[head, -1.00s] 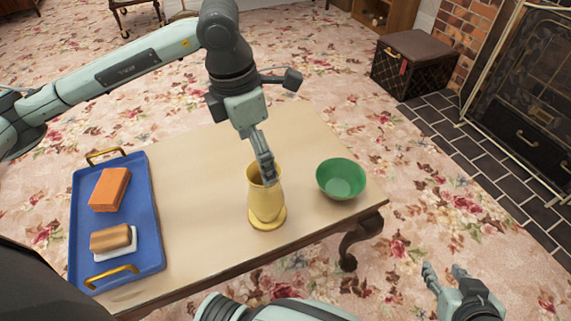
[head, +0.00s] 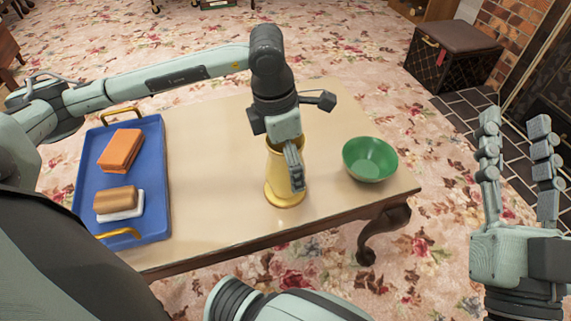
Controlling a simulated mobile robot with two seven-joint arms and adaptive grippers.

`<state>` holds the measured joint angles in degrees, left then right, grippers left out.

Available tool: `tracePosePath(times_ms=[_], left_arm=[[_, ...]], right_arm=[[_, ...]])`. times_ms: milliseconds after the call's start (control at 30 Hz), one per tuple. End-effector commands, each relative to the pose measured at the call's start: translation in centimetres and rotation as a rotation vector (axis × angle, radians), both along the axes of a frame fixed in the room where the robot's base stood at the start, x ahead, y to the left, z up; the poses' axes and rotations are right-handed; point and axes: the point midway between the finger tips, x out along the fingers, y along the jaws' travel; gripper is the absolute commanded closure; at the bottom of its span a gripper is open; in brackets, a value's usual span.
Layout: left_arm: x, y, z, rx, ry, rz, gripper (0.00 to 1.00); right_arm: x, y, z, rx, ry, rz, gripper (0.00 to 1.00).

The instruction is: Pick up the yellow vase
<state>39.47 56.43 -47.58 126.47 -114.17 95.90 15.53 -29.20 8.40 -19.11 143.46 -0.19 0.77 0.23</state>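The yellow vase (head: 278,178) stands upright on the wooden table, left of the green bowl. My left gripper (head: 295,178) points down at the vase from above. A finger of it overlaps the vase's front right side and hides part of the rim and body. The other finger is not clear, so I cannot tell whether it grips the vase. My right gripper (head: 516,150) is raised at the right, off the table, with its fingers wide apart and nothing between them.
The table (head: 215,200) has a green bowl (head: 370,160) close to the vase on the right. A blue tray (head: 152,210) at the left holds an orange block (head: 120,150) and a brown-topped block (head: 116,201). A dark padded box (head: 450,60) stands on the floor behind.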

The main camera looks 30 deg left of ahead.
Motion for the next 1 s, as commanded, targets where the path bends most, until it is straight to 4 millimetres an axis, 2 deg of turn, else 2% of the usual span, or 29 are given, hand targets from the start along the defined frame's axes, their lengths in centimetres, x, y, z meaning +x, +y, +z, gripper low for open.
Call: tracePosePath(times_ms=[100, 367, 867, 1000], left_arm=[[0.08, -0.10, -1.16, 0.000, 0.000, 0.000, 0.06], [0.12, -0.13, -1.30, -0.001, -0.001, 0.000, 0.07], [0.13, -0.13, -1.28, -0.001, -0.001, -0.001, 0.69], [0.15, -0.14, -1.22, -0.001, -0.002, -0.001, 0.71]], right_arm=[[-0.05, -0.12, 0.27, 0.007, -0.022, -0.003, 0.60], [-0.09, -0.16, 0.43, 0.009, -0.028, -0.003, 0.60], [-0.08, -0.15, 0.41, 0.009, -0.028, -0.003, 0.60], [-0.07, -0.14, 0.41, 0.009, -0.027, -0.003, 0.60]])
